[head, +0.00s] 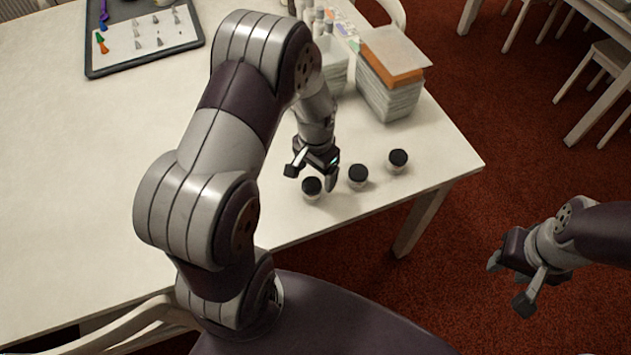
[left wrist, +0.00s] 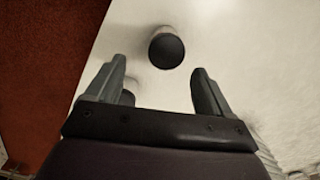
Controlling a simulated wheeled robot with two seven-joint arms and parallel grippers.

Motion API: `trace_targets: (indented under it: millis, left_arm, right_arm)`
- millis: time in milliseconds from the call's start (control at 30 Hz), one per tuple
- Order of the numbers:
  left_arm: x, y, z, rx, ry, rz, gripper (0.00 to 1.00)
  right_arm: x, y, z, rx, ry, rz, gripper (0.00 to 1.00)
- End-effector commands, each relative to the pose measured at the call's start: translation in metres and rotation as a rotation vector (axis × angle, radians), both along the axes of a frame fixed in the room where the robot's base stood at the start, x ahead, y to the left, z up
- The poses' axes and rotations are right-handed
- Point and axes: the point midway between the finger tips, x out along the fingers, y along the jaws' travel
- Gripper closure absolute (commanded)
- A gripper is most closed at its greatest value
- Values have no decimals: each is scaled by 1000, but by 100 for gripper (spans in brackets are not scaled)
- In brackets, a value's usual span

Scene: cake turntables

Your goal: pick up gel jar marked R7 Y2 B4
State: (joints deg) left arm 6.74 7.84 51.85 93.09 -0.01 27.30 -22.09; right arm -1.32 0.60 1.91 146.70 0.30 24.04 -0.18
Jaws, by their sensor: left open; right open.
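Three small jars with black lids stand upright in a slanting row near the table's front right corner: a left jar (head: 312,190), a middle jar (head: 358,177) and a right jar (head: 398,162). Their markings are too small to read, so I cannot tell which is R7 Y2 B4. My left gripper (head: 311,176) is open and empty, over or just behind the left jar. In the left wrist view, one black lid (left wrist: 166,50) lies between and just beyond the open fingertips (left wrist: 158,66). Another dark lid shows partly behind a finger. My right gripper (head: 508,284) is open and empty, off the table.
Bottles (head: 318,20) stand at the back. A dark tray (head: 145,62) with piping tips lies far left. The table (head: 70,180) is clear at left. Red carpet lies beyond its edge.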

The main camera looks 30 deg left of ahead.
Motion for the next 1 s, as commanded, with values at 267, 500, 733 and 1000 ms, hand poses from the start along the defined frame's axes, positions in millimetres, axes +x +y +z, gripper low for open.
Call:
trace_targets:
  millis: [267,500,733,1000]
  left_arm:
    - [-2,5,-40,0,3,3,18]
    - [-3,9,-76,0,0,0,18]
    - [-3,9,-77,1,-1,0,25]
    - [-2,9,-76,0,-2,1,80]
  right_arm:
    - [0,0,1,0,0,0,57]
    - [0,0,2,0,0,0,57]
    - [0,0,2,0,0,0,57]
    - [0,0,2,0,0,0,57]
